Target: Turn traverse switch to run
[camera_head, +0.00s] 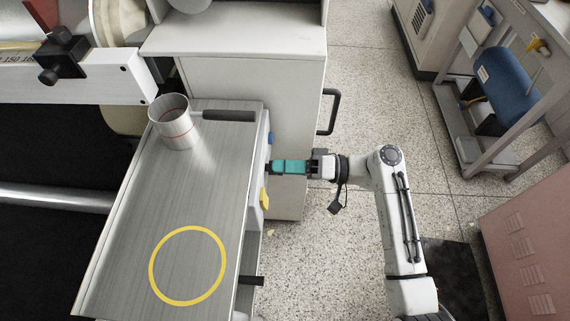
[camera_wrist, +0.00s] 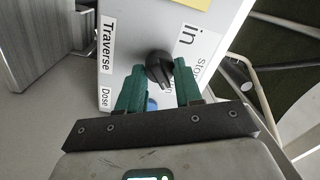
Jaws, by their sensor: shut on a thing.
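The traverse switch is a black rotary knob (camera_wrist: 158,66) on a white panel (camera_wrist: 150,28) in the wrist view. Labels beside it read "Traverse", "Dose" and "in"; the smaller stop and run lettering is partly covered by the knob and a finger. My gripper (camera_wrist: 160,74) has green fingers on either side of the knob and is shut on it.
A metal cup (camera_head: 174,124) stands on the grey top near a dark handle (camera_head: 229,115). A yellow ring (camera_head: 188,266) marks the top. A white cabinet (camera_head: 240,90) with a black handle (camera_head: 329,112) stands behind.

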